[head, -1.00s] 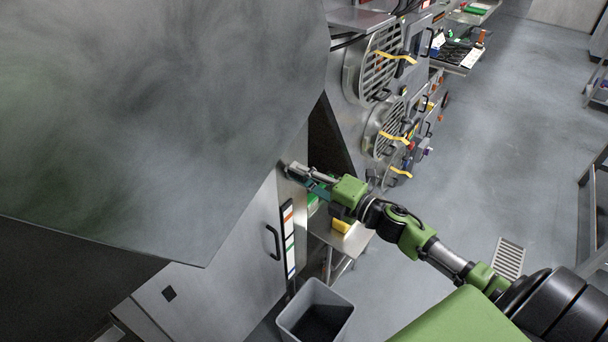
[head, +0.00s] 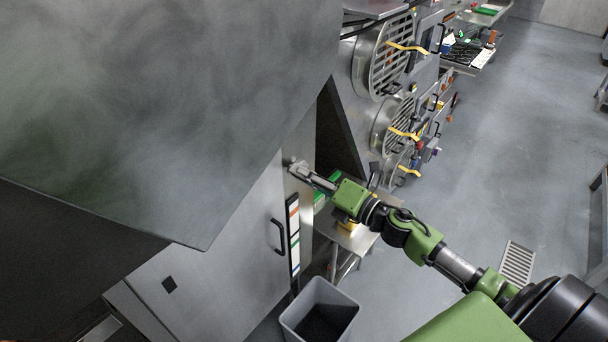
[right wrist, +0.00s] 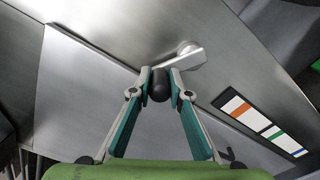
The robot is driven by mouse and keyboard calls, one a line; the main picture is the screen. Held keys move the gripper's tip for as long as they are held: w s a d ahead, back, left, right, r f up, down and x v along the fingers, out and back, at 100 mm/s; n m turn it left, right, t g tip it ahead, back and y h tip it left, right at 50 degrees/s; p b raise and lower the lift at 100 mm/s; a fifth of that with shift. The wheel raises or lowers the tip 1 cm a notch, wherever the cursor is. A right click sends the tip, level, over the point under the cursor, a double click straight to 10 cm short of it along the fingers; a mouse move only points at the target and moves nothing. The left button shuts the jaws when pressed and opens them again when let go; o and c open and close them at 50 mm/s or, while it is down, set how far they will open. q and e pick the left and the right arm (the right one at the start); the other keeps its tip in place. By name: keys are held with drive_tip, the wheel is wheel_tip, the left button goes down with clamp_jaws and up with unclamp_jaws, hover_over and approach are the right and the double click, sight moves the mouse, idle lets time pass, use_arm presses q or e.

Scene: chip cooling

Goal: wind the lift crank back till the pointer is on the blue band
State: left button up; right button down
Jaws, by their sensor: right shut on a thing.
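The lift crank (head: 295,164) is a small metal arm on the grey cabinet's side. In the right wrist view its hub and arm (right wrist: 187,59) sit at upper centre, with a black knob (right wrist: 158,85) at the arm's lower left end. My right gripper (head: 308,174) is at the crank, and in the wrist view its fingertips (right wrist: 159,84) are shut on the black knob. A scale strip (head: 293,238) with orange, green and blue bands is below the crank; it also shows in the wrist view (right wrist: 260,124). I cannot make out the pointer. My left gripper is not in view.
A large grey hood (head: 150,100) fills the upper left. A black door handle (head: 278,237) sits left of the strip. A grey bin (head: 320,312) stands below, beside a small steel table (head: 350,240). Round vented machines (head: 388,55) stand behind; floor at right is open.

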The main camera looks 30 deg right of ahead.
drive_tip(key=shift+s+f, duration=0.1)
drive_tip(key=c, duration=1.9)
unclamp_jaws()
drive_tip(key=v, duration=1.2)
